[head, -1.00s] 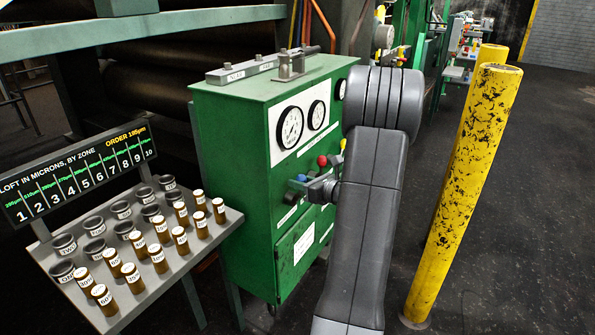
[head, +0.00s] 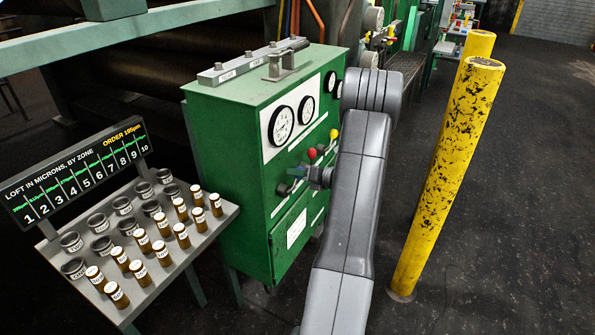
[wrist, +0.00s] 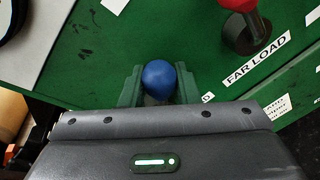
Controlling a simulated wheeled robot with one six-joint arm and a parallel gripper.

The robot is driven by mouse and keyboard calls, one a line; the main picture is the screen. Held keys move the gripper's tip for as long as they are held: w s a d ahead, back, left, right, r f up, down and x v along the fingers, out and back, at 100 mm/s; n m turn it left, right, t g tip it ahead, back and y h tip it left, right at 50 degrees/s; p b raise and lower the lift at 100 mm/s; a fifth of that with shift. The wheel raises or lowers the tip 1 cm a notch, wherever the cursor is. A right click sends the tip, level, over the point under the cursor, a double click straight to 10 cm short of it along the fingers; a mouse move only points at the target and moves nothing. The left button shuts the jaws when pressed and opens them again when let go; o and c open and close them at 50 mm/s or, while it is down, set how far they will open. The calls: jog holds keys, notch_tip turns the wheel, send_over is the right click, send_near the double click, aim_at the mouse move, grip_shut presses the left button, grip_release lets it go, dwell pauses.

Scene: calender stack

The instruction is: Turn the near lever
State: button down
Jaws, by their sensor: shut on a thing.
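The green cabinet (head: 235,165) carries a row of knobbed levers on its front. The nearest lever's blue knob (wrist: 159,77) sits between my gripper's two fingers in the wrist view. My gripper (wrist: 158,92) is shut on it. In the head view my gripper (head: 302,173) is at the cabinet front, and I cannot make out the blue knob clearly there. The red-knobbed lever (head: 312,153) and the yellow-knobbed lever (head: 334,134) stand farther along. In the wrist view the label FAR LOAD (wrist: 257,60) lies by the red knob. The near lever's label is mostly hidden by my gripper.
Round gauges (head: 281,126) sit above the levers. A sloped tray (head: 115,300) with brown vials and dark cups stands at left below a loft display (head: 75,172). Yellow posts (head: 450,175) stand right of my arm. Dark floor (head: 520,220) is open beyond them.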

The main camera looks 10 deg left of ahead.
dwell(0.4)
jog(key=c, duration=1.1)
grip_release()
jog(key=shift+w+f, duration=0.1)
jog(key=shift+d, duration=0.1)
jog(key=b+v, duration=0.2)
jog(key=v, duration=1.1)
jog(key=shift+s+d+b, duration=0.25)
jog(key=shift+d+b, duration=0.05)
jog(key=shift+b, duration=0.1)
jog(key=shift+a, duration=0.1)
jog(key=p+x, duration=0.3)
jog(key=x, duration=1)
jog(key=shift+w+a, duration=0.2)
jog(key=shift+a, duration=0.15)
